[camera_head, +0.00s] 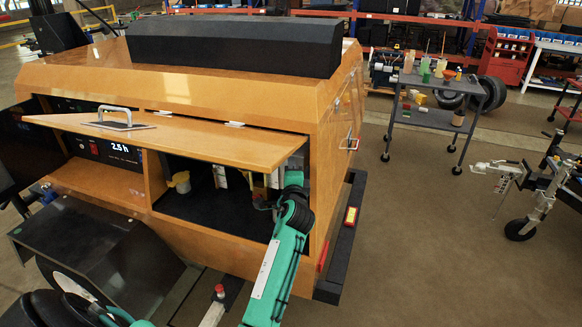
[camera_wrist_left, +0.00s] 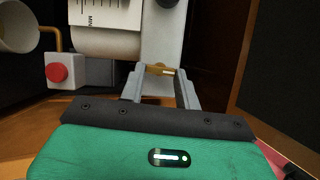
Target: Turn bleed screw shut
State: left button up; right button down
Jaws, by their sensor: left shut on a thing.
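In the left wrist view, a small brass bleed screw (camera_wrist_left: 160,70) sticks out of a grey metal body (camera_wrist_left: 163,38). My left gripper (camera_wrist_left: 162,78) has its two grey fingers closed around it, one on each side. In the head view, my green left arm reaches into the open compartment of the orange cabinet (camera_head: 225,95). My left gripper (camera_head: 262,203) is inside, partly hidden by its own wrist, and the bleed screw cannot be made out there. My right gripper is in neither view.
The raised orange door (camera_head: 190,138) hangs over the compartment, close above my arm. In the wrist view, a scaled cylinder (camera_wrist_left: 105,25) and a red button (camera_wrist_left: 57,72) on a grey block stand left of the fingers. A cart (camera_head: 425,118) stands apart at right.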

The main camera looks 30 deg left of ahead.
pick_arm(q)
jog(key=shift+n, duration=0.3)
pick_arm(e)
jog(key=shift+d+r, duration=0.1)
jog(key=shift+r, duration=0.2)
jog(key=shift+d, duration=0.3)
pick_arm(q)
jog(key=o, duration=1)
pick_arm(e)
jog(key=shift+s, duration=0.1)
pick_arm(q)
jog(key=shift+s, duration=0.1)
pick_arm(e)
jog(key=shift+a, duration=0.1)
